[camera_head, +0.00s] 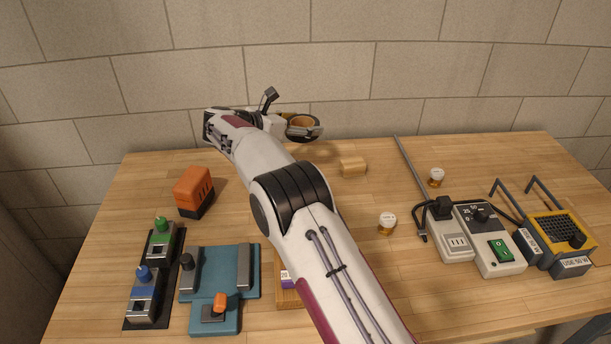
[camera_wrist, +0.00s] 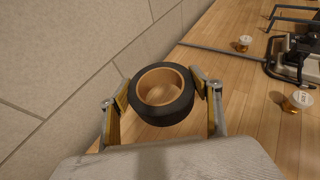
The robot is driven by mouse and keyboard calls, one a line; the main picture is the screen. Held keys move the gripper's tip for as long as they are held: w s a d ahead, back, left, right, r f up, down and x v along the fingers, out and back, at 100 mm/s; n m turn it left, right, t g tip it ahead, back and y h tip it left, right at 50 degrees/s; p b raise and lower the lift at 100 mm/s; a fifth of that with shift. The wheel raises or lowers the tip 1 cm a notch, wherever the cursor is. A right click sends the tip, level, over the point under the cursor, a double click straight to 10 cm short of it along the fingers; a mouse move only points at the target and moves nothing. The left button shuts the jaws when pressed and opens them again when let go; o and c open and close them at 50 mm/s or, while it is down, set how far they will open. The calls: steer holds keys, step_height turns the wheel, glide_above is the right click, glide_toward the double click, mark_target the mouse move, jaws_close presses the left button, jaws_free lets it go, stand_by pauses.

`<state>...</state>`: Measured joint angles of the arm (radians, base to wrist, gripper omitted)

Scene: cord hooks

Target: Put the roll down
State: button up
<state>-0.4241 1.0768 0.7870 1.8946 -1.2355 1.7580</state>
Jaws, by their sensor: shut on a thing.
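The roll (camera_head: 304,122) is a black ring of tape with a tan core. My gripper (camera_head: 301,128) is shut on it near the back edge of the table, and in the head view the roll shows against the wall, above the table top. In the wrist view the roll (camera_wrist: 162,115) sits between the two fingers of my gripper (camera_wrist: 161,93), one pad on each side, and its open core faces the camera. Wood shows below and through the core.
Small jars (camera_head: 387,223) and a thin rod (camera_head: 409,166) stand or lie further right, near corded devices (camera_head: 487,238). An orange-black box (camera_head: 194,191) and a blue fixture (camera_head: 220,285) are at left. The back wall is close.

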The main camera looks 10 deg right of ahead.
steer(key=f, duration=0.3)
steer(key=d+f, duration=0.1)
steer(key=f, duration=0.1)
steer(key=shift+f, duration=0.1)
steer(key=shift+f, duration=3.05)
steer(key=shift+f, duration=1.9)
steer(key=shift+f, duration=0.15)
steer(key=o, duration=1.1)
steer(key=shift+o, duration=0.2)
